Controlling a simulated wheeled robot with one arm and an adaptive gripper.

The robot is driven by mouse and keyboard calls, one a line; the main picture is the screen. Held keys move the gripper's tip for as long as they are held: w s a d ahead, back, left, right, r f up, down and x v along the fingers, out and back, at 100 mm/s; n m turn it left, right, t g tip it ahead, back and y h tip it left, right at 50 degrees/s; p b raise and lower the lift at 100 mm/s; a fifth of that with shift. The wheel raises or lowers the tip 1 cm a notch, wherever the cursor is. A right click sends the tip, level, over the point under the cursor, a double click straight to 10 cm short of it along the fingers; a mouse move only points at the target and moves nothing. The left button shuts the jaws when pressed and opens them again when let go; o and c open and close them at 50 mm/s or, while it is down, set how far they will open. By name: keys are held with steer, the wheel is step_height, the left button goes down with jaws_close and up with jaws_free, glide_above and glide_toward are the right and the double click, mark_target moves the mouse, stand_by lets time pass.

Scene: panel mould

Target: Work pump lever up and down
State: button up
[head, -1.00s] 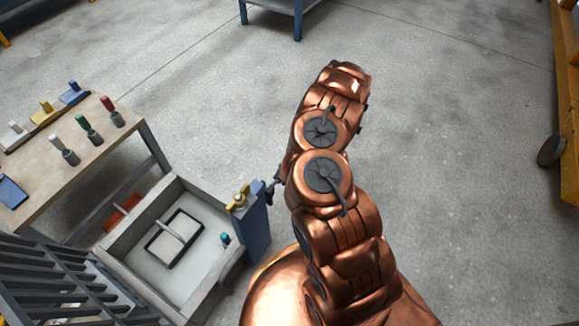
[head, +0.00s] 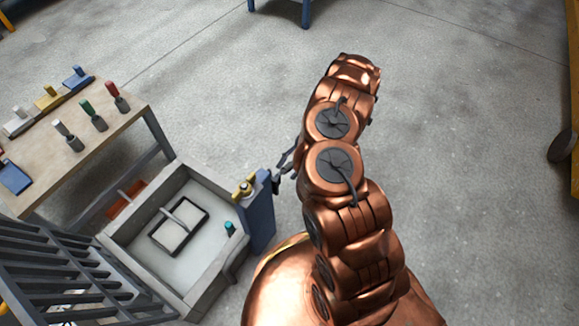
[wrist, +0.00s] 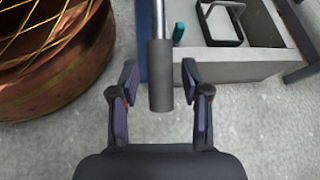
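The pump lever shows in the wrist view as a metal rod ending in a dark grey cylindrical grip (wrist: 161,78). My gripper (wrist: 160,95) is open, with one finger on each side of the grip and a visible gap on both sides. In the head view my gripper (head: 287,165) is mostly hidden behind my copper arm, only a dark finger part showing, close to the blue pump post (head: 260,215). A yellow fitting (head: 244,188) sits atop this post. The lever itself is hard to make out in the head view.
A grey open mould tray (head: 150,285) with a handled plate (head: 180,228) and a small teal piece (head: 229,228) stands beside the post. A dark slatted rack (head: 60,265) and a workbench (head: 115,135) with several tools lie left.

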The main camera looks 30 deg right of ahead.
steer(key=shift+d, duration=0.1)
steer(key=v, duration=1.1)
steer(key=shift+d+r, duration=0.15)
steer(key=shift+d, duration=0.15)
steer(key=shift+w+d, duration=0.1)
steer(key=shift+w, duration=0.05)
stand_by(0.9)
